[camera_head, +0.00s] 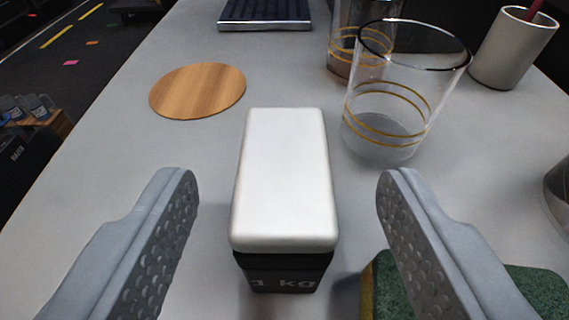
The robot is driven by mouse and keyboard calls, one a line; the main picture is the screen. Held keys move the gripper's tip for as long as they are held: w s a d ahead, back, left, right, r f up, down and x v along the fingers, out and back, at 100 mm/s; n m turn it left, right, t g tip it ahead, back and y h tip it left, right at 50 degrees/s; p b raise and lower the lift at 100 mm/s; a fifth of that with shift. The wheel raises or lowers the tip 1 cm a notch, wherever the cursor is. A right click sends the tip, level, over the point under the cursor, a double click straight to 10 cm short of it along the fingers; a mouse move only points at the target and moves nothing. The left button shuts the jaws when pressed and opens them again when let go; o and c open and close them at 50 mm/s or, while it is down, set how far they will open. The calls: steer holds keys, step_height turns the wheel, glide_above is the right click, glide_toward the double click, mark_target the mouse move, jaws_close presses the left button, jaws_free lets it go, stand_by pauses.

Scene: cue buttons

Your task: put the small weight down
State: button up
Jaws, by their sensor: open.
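The small weight (285,185) is a white-topped block with a dark lower part marked "kg". It stands upright on the grey table (130,150), in the middle of the view. My gripper (288,195) is open, with one grey finger on each side of the weight. There is a clear gap between each finger and the weight. The lower ends of the fingers run out of the picture.
A round wooden coaster (198,90) lies at the upper left. A clear glass with gold bands (385,125) stands close at the right, with another glass (345,45) behind it. A green sponge (540,290) lies at the lower right. A beige cup (512,50) stands at the far right.

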mark_target(284, 125)
steer(key=shift+x, duration=2.95)
steer(key=shift+r, duration=0.1)
jaws_close()
